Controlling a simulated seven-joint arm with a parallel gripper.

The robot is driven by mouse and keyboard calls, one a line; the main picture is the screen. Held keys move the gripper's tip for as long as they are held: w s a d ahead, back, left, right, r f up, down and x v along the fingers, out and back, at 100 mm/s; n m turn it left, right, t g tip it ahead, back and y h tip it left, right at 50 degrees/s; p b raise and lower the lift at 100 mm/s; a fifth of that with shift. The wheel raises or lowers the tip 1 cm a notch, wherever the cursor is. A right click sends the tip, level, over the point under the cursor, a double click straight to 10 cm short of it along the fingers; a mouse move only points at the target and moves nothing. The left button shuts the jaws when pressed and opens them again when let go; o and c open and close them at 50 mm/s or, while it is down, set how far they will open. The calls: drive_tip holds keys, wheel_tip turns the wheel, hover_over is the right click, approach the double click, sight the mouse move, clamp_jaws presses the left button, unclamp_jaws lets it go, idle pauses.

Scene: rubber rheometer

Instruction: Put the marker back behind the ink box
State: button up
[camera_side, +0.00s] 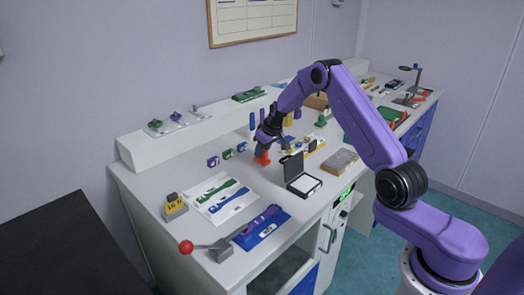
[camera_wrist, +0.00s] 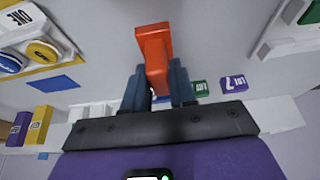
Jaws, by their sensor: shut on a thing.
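An orange piece with a narrow stem and wider foot, apparently the marker (camera_side: 262,157), is upright below my gripper (camera_side: 266,141), at or just above the white bench top. In the wrist view my gripper (camera_wrist: 158,82) has its two blue-grey fingers closed on the stem of the orange marker (camera_wrist: 153,45), whose wide end points away from the fingers. The ink box (camera_side: 300,183) is a black box with its lid raised and a white pad inside. It stands in front and to the right of the marker in the side view. I cannot make it out in the wrist view.
Small purple and green blocks (camera_side: 228,154) stand left of the marker. A tan slab (camera_side: 341,160) lies right of the ink box. Labelled sheets (camera_side: 222,197), a blue mat (camera_side: 262,229) and a red-knobbed lever (camera_side: 187,247) are nearer. Bare bench lies between marker and sheets.

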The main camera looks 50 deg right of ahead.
drive_tip(key=shift+f, duration=0.1)
drive_tip(key=o, duration=0.8)
drive_tip(key=shift+o, duration=0.2)
drive_tip(key=v, duration=1.2)
drive_tip(key=s+a+r+n+g+y, duration=0.1)
drive_tip(key=s+a+r+n, duration=0.15)
drive_tip(key=s+a, duration=0.7)
drive_tip(key=s+a+r+n+g+y, duration=0.15)
drive_tip(key=s+a+n, duration=0.35)
drive_tip(key=a, duration=0.8)
drive_tip(key=s+d+n+g+h, duration=0.1)
drive_tip(key=s+n, duration=0.4)
drive_tip(key=s, duration=2.4)
drive_tip(key=shift+s+r+g+h, duration=0.2)
drive_tip(key=shift+r+g+h, duration=0.15)
drive_tip(key=shift+g+h, duration=0.15)
